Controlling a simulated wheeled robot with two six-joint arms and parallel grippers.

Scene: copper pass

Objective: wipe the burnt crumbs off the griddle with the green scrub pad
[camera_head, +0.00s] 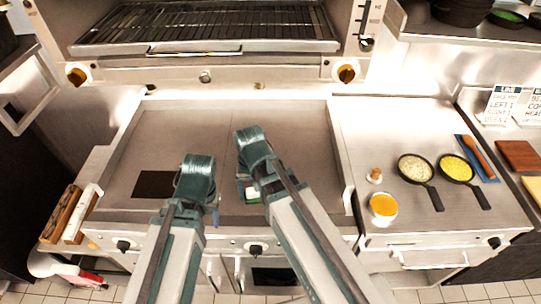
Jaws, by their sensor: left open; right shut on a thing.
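The griddle (300,135) is a wide, flat grey plate with raised sides in the middle of the view. My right gripper (248,186) is over its front part, mostly hidden behind its own wrist and arm. It is shut on what looks like the green scrub pad (253,194), of which only a small green and white part shows. I cannot tell whether the pad touches the plate. My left gripper (213,205) is open over the front of the griddle, left of the right one, its fingers largely hidden. I cannot make out any burnt crumbs at this size.
A dark rectangular opening (154,184) lies at the griddle's front left. On the right counter stand two small pans (414,167) (455,167), an orange-filled cup (383,207) and a small shaker (375,176). A wooden-handled tool lies on a blue cloth (488,171). A rack (205,28) hangs above.

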